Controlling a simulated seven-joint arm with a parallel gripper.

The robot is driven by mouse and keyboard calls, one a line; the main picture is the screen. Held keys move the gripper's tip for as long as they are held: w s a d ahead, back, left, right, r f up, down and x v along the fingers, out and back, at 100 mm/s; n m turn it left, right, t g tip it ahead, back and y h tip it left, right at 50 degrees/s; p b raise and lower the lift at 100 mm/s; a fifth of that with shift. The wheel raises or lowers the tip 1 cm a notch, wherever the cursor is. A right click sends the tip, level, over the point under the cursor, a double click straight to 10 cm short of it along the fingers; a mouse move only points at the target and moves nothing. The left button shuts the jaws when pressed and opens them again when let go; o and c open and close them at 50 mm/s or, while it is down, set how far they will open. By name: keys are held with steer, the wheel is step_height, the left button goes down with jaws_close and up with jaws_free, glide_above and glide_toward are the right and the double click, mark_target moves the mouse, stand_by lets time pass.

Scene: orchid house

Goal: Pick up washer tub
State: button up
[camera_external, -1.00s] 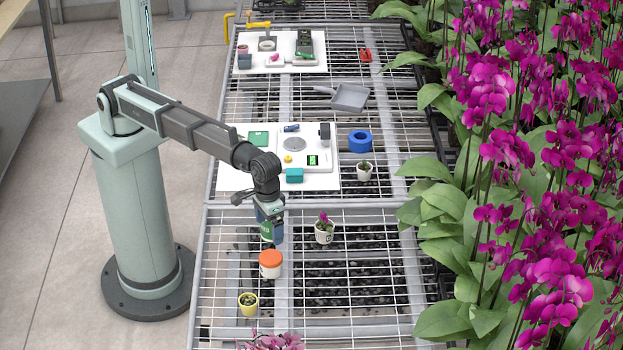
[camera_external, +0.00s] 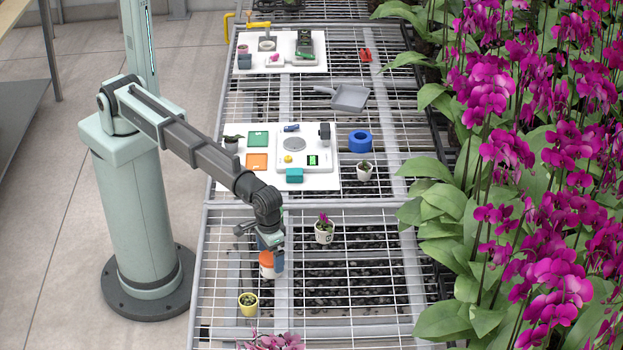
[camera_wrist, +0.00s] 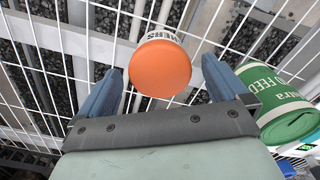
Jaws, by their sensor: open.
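The washer tub (camera_external: 266,266) is a small white tub with an orange lid, standing upright on the wire bench and partly hidden by my gripper in the external view. In the wrist view I see its orange lid (camera_wrist: 160,68) from above, with part of its lettered white side. My gripper (camera_external: 271,255) points down at the tub. Its two blue fingers are apart, one on each side of the lid in the wrist view, with gaps showing. I cannot tell whether the fingertips are below the lid's level.
A green feed container (camera_wrist: 291,112) stands close to the right finger in the wrist view. A white board (camera_external: 325,182) with several items lies farther back.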

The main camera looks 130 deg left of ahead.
step_height(320, 180, down, 2)
steer(key=shift+f, duration=0.1)
steer(key=c, duration=1.1)
